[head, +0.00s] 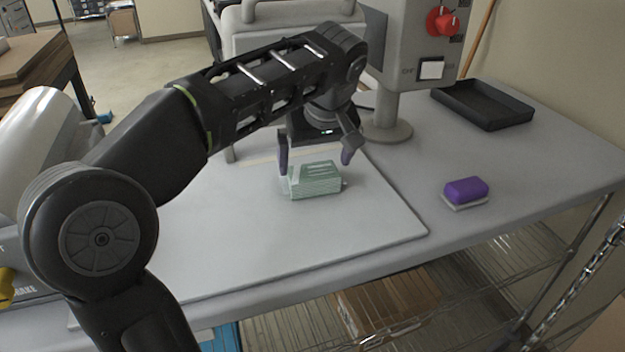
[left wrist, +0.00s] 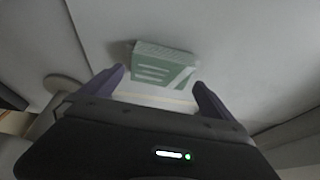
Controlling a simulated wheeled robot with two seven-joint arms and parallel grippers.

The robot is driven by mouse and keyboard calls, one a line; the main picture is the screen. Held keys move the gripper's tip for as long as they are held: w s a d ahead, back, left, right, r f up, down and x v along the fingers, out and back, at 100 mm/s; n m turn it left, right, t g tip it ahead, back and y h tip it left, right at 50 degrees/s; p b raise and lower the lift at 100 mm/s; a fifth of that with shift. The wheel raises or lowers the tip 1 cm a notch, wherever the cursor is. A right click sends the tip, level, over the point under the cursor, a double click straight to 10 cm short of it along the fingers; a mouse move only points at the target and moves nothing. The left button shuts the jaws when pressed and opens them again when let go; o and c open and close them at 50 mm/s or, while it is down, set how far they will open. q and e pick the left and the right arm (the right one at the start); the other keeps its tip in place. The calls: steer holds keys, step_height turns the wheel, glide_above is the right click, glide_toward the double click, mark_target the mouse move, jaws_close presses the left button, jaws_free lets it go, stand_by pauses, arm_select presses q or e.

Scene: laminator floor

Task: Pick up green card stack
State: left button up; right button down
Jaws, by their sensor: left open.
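The green card stack (head: 316,181) lies on the pale board (head: 390,225) on the table, its layered edges facing me. My left gripper (head: 316,160) is open and points down just above and behind the stack, with one purple-tipped finger toward each end. In the left wrist view the green card stack (left wrist: 163,66) lies just beyond the fingertips, between their lines, and the gap between the fingers (left wrist: 160,82) is empty. I cannot tell whether a finger touches the stack. My right gripper is not in view.
A purple block (head: 466,190) on a grey pad sits at the right. A black tray (head: 483,104) lies at the back right. A grey machine post (head: 388,110) with a red knob (head: 442,21) stands behind my gripper. A white roll (head: 40,135) is at the left.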

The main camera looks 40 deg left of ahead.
mark_target(313, 171)
arm_select(q)
steer(key=x, duration=0.5)
steer(key=shift+f+p, duration=0.1)
steer(key=shift+p, duration=0.3)
steer(key=shift+c, duration=0.6)
steer(key=c, duration=1.1)
steer(key=shift+r, duration=0.2)
steer(key=shift+c, duration=0.2)
step_height(313, 171, up, 5)
steer(key=shift+f, duration=0.15)
step_height(313, 171, up, 4)
steer(key=shift+f+p, duration=0.1)
steer(key=shift+p, duration=0.9)
steer(key=shift+r+p, duration=0.65)
steer(key=shift+r, duration=0.05)
